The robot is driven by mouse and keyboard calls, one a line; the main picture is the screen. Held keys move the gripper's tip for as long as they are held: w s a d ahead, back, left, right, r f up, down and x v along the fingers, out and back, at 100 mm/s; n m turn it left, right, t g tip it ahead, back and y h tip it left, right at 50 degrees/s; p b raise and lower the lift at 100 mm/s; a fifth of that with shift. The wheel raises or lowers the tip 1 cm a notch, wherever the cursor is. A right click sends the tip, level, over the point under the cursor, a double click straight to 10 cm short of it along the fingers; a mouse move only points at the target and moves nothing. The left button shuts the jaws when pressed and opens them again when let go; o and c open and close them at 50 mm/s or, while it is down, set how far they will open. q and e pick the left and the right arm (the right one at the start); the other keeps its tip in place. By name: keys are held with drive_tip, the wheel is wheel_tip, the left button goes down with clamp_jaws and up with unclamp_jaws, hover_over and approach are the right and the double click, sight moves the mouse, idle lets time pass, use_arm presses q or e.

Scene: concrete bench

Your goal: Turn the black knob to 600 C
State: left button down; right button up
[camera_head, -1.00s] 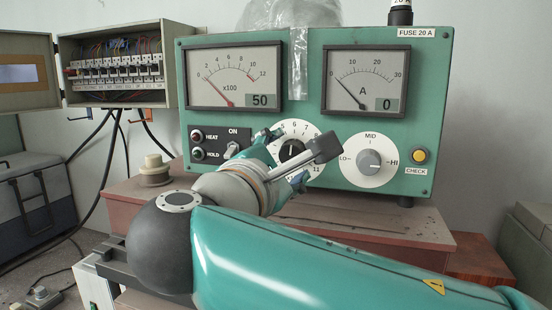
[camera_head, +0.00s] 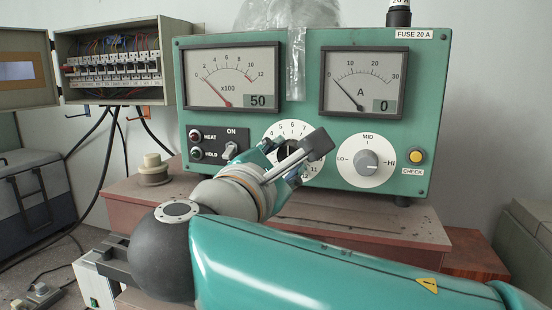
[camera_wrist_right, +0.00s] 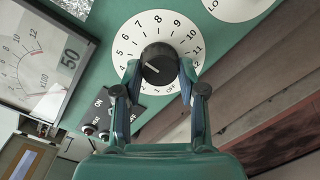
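The black knob (camera_wrist_right: 162,57) sits on a white round dial (camera_wrist_right: 151,32) numbered up to 12 with an OFF mark. Its white pointer faces left in the wrist view, roughly toward the 4 to 5 marks; the exact mark is hard to read. My right gripper (camera_wrist_right: 160,66) has one finger on each side of the knob, fingertips close to its edges. Whether they press on it is unclear. In the head view my right gripper (camera_head: 288,160) covers most of the knob, and the dial (camera_head: 290,126) shows behind it. My left gripper is in neither view.
The green panel (camera_head: 300,80) carries a left meter (camera_head: 232,75) showing 50, its needle near 0, and an ammeter (camera_head: 362,80) at 0. A grey selector knob (camera_head: 368,161) and a yellow CHECK button (camera_head: 415,156) lie right; HEAT and HOLD lamps and an ON switch (camera_head: 229,150) lie left.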

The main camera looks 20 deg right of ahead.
drive_tip(key=shift+o, duration=1.4)
drive_tip(key=v, duration=1.2)
drive_tip(key=shift+f, duration=0.1)
